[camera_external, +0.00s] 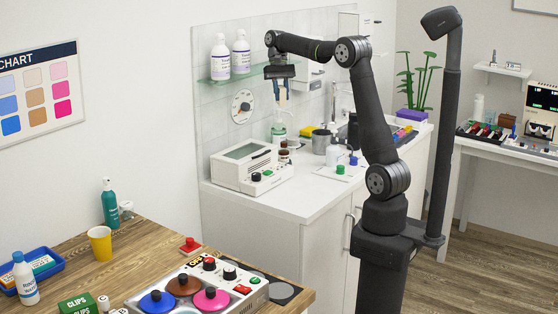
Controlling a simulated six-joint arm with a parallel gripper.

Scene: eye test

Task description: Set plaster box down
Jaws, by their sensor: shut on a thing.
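My gripper (280,84) is high over the white counter, in front of the tiled wall and to the right of the glass shelf. It points down and is shut on a small pale tan thing, which looks like the plaster box (283,94). Its markings are too small to read, and the gripper hides its upper part. The box hangs above the counter, apart from it. A clear bottle with a green label (279,130) shows just below it in the picture.
The white counter (310,200) has a bare front part. On it are a cream device (248,167), a grey mug (320,141), a white bottle (331,156) and a green-capped thing (340,169). The glass shelf (222,80) holds two white bottles. A cluttered wooden table (140,240) is in front.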

